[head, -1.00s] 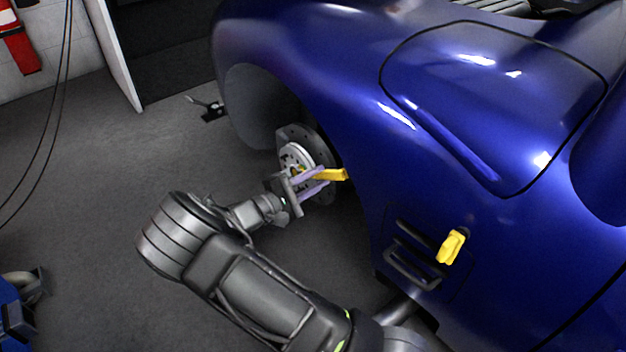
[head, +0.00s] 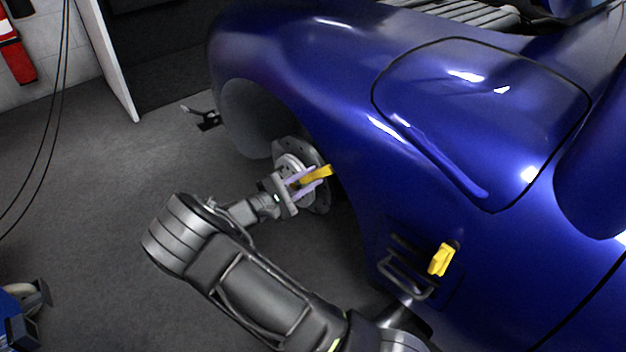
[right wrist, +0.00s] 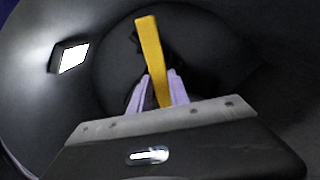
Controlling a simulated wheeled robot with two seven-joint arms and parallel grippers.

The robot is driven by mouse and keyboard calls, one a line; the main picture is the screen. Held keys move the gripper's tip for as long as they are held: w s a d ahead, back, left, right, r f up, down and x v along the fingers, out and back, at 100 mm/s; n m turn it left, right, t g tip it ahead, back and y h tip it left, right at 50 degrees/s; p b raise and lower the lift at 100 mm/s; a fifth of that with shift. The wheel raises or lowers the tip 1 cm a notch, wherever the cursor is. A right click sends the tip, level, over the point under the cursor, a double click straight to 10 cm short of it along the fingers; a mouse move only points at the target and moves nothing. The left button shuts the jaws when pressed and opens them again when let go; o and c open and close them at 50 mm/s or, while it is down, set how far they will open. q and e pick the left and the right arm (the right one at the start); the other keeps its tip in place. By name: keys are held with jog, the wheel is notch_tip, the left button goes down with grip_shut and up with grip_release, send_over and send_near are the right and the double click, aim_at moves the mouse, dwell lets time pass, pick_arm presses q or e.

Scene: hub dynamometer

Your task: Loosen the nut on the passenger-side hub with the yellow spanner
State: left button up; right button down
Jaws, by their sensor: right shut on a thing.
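The hub (head: 288,164) with its drilled brake disc (head: 318,195) sits in the open wheel arch of the blue car. My right gripper (head: 308,180) is in front of the hub, its pale purple fingers shut on the yellow spanner (head: 320,172). The spanner slants up to the right in the head view. In the right wrist view the spanner (right wrist: 152,50) stands up from between the fingers (right wrist: 160,90). The nut is hidden, and I cannot tell whether the spanner is seated on it. My left gripper is out of view.
The blue car body (head: 300,70) closes in above and to the right of the hub. A yellow piece (head: 441,259) sits by the side vent. Dark cables (head: 62,90) hang at the left.

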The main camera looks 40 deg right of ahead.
jog(key=shift+w+r, duration=0.2)
jog(key=shift+w, duration=0.05)
jog(key=shift+r, duration=0.1)
jog(key=shift+w+r+n+p, duration=0.45)
jog(key=shift+w+n+p, duration=0.1)
jog(key=shift+w+n, duration=0.2)
jog(key=shift+w+r+n+p, duration=0.45)
jog(key=shift+w+n+p, duration=0.05)
jog(key=shift+w+n, duration=0.25)
jog(key=w+n, duration=0.1)
jog(key=w+r+n, duration=0.1)
jog(key=w, duration=0.1)
jog(key=shift+w+r+n+p, duration=0.15)
jog(key=shift+n+p, duration=0.15)
jog(key=shift+p, duration=0.05)
